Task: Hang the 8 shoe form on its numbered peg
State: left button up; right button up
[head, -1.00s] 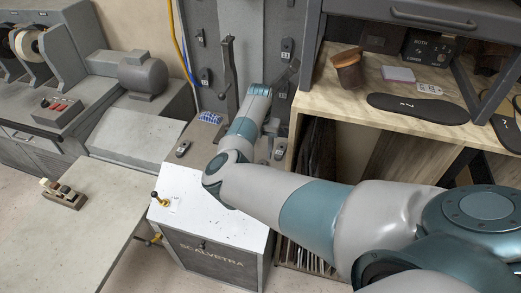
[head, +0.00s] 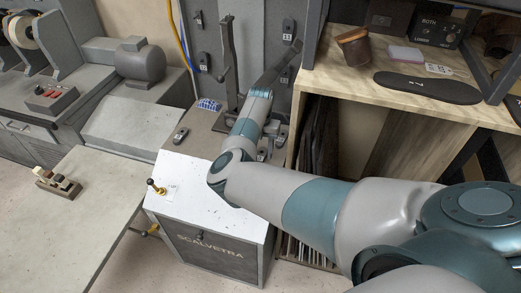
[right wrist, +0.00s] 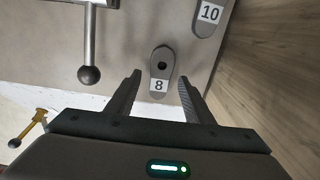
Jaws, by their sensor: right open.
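The 8 shoe form (right wrist: 161,62) is a small dark grey sole shape with a hole and a white number label. In the right wrist view it lies on the grey-brown top (right wrist: 135,40) behind the white box. My right gripper (right wrist: 160,78) is open, its fingers on either side of the label end of the form, with gaps on both sides. In the head view my forearm largely hides this gripper and the forms there. Several forms hang on the grey panel (head: 258,35); I cannot tell which peg is number 8. My left gripper is not in view.
The 10 form (right wrist: 208,15) lies close by at the upper right. A lever with a black ball (right wrist: 89,75) stands left of my fingers. The wooden shelf (head: 345,80) is to the right.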

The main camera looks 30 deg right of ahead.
jog(key=shift+f+b, duration=0.3)
jog(key=shift+f, duration=0.25)
jog(key=shift+c, duration=0.2)
grip_shut()
jog(key=shift+r, duration=0.15)
jog(key=shift+r+p, duration=1.2)
jog(key=shift+r, duration=0.7)
